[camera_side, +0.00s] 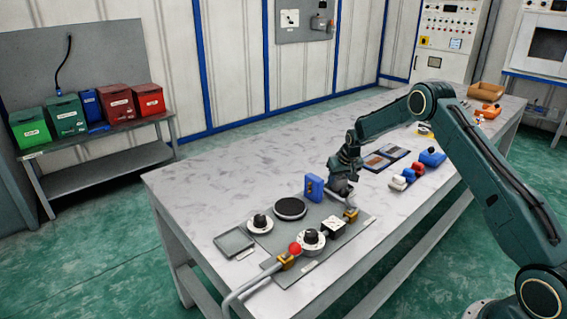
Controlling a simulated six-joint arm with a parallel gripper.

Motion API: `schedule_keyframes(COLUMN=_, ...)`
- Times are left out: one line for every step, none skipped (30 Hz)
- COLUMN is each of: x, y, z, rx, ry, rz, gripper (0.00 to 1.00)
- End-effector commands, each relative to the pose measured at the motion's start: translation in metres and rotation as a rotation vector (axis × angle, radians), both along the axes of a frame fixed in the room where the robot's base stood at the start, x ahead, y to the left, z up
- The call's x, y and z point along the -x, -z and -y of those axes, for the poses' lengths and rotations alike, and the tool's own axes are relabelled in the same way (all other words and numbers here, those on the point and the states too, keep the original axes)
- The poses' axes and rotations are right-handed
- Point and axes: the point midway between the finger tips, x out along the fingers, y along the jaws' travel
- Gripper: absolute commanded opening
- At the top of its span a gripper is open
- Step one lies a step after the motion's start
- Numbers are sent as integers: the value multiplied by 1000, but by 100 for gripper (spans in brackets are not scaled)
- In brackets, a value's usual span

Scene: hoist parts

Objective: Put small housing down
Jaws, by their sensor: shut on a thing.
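My gripper (345,176) points down over the far right part of the grey mat (345,243) on the workbench. It is shut on a small grey piece, taken as the small housing (341,187). The jaws and arm hide much of this piece, and its exact shape is too small to tell. I cannot tell whether it touches the mat or hangs just above it. A blue upright block (314,187) stands close to the left of my gripper.
The mat bears a black round disc (290,208), white-and-black round parts (311,240), a white block (333,227), brass-coloured brackets (350,215) and a red ball (295,248). A grey tray (234,242) lies left. Dark trays (377,162) and blocks lie right. The bench's far left is clear.

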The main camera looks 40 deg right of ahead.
Motion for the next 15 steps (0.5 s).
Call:
schedule_keyframes(x=0, y=-1, z=0, rx=1, ry=0, rz=2, gripper=13)
schedule_keyframes(x=0, y=-1, z=0, rx=1, ry=0, rz=2, gripper=13)
schedule_keyframes(x=0, y=0, z=0, rx=0, ry=0, rz=1, gripper=13)
schedule_keyframes(x=0, y=1, z=0, rx=0, ry=0, rz=1, gripper=13)
schedule_keyframes(x=0, y=1, z=0, rx=0, ry=0, rz=1, gripper=13)
schedule_keyframes(x=0, y=2, z=0, rx=0, ry=0, rz=1, gripper=13)
schedule_keyframes(x=0, y=3, z=0, rx=0, ry=0, rz=0, gripper=49)
schedule_keyframes(x=0, y=3, z=0, rx=0, ry=0, rz=0, gripper=55)
schedule_keyframes(x=0, y=3, z=0, rx=0, ry=0, rz=0, gripper=63)
schedule_keyframes(x=0, y=3, z=0, rx=0, ry=0, rz=0, gripper=67)
schedule_keyframes(x=0, y=3, z=0, rx=0, ry=0, rz=0, gripper=67)
schedule_keyframes(x=0, y=3, z=0, rx=0, ry=0, rz=0, gripper=67)
schedule_keyframes(x=0, y=3, z=0, rx=0, ry=0, rz=0, gripper=67)
schedule_keyframes(x=0, y=3, z=0, rx=0, ry=0, rz=0, gripper=67)
schedule_keyframes(x=0, y=3, z=0, rx=0, ry=0, rz=0, gripper=67)
